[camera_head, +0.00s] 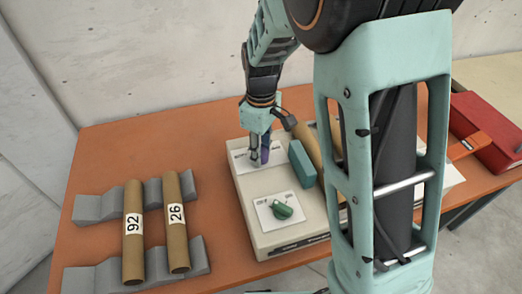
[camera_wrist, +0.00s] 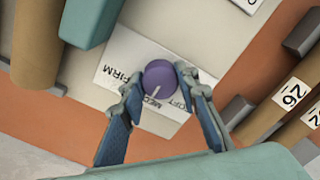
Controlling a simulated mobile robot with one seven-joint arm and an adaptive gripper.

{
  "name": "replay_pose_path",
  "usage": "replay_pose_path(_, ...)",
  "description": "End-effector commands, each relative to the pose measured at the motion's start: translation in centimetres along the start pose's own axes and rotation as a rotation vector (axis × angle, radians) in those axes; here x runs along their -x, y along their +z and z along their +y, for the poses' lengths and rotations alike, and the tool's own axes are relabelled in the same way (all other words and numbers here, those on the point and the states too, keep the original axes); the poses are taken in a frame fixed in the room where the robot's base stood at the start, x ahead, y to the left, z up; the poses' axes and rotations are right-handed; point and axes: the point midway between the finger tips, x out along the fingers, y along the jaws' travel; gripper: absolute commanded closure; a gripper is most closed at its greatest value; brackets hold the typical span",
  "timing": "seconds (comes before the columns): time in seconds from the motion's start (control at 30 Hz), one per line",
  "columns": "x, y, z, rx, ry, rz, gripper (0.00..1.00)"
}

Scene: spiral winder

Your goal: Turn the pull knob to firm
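The pull knob (camera_wrist: 159,81) is a round purple knob on a white label plate (camera_wrist: 120,60) marked FIRM, MED and SOFT. Its white pointer line points at or near MED. My gripper (camera_wrist: 158,84) has one fingertip on each side of the knob, with no clear gap showing, and looks shut on it. In the head view my gripper (camera_head: 259,158) points down over the back plate of the beige machine (camera_head: 258,185) and mostly hides the knob.
A green knob (camera_head: 282,210) sits on the machine's front plate. A teal block (camera_head: 302,163) and a brown roll (camera_head: 306,140) stand close to my gripper's right. Two tubes, 92 (camera_head: 133,235) and 26 (camera_head: 176,225), lie on grey racks at left. A red box (camera_head: 490,130) is far right.

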Motion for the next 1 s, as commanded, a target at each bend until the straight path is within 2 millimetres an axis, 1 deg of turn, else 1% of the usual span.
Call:
replay_pose_path(0.03, 0.02, -0.01, 0.01, 0.0, 0.0, 0.0, 0.82)
replay_pose_path(0.1, 0.02, -0.01, 0.01, 0.0, 0.0, 0.0, 0.9)
replay_pose_path(0.17, 0.02, -0.01, 0.01, 0.0, 0.0, 0.0, 0.95)
replay_pose_path(0.37, 0.05, -0.01, 0.01, -0.012, 0.0, 0.0, 0.95)
replay_pose_path(0.57, 0.1, 0.0, 0.02, -0.083, 0.0, 0.0, 0.95)
replay_pose_path(0.77, 0.13, 0.03, 0.03, -0.226, 0.0, -0.001, 0.95)
replay_pose_path(1.0, 0.15, 0.02, 0.03, -0.45, 0.0, 0.0, 0.95)
